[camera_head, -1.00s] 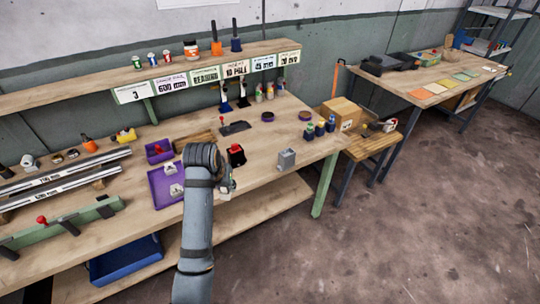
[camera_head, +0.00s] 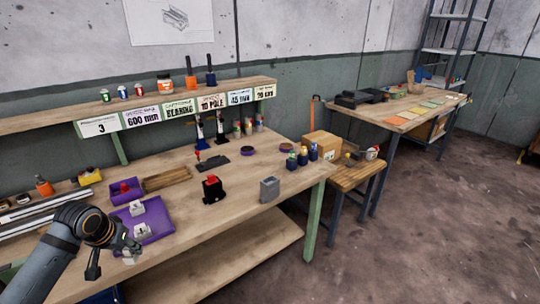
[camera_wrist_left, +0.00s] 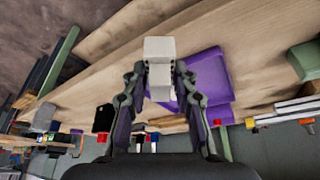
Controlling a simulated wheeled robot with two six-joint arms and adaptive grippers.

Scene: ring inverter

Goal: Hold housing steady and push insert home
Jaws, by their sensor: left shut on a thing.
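My left gripper (camera_head: 127,250) is at the front edge of the bench, at the near end of the purple tray. It is shut on a small pale block (camera_wrist_left: 159,50), which sits between the fingertips (camera_wrist_left: 160,82) in the left wrist view. Whether this block is the housing or the insert I cannot tell. Two pale pieces (camera_head: 137,208) (camera_head: 142,230) lie on the purple tray (camera_head: 160,217). A black block with a red top (camera_head: 212,190) stands upright on the bench, right of the tray. A grey block (camera_head: 270,190) stands further right. My right gripper does not show.
A purple bin (camera_head: 122,190) and a wooden tray (camera_head: 167,178) lie behind the tray. Small bottles (camera_head: 303,156) stand near the bench's right end. A labelled shelf (camera_head: 180,105) runs along the back. Bare bench top lies around the black and grey blocks.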

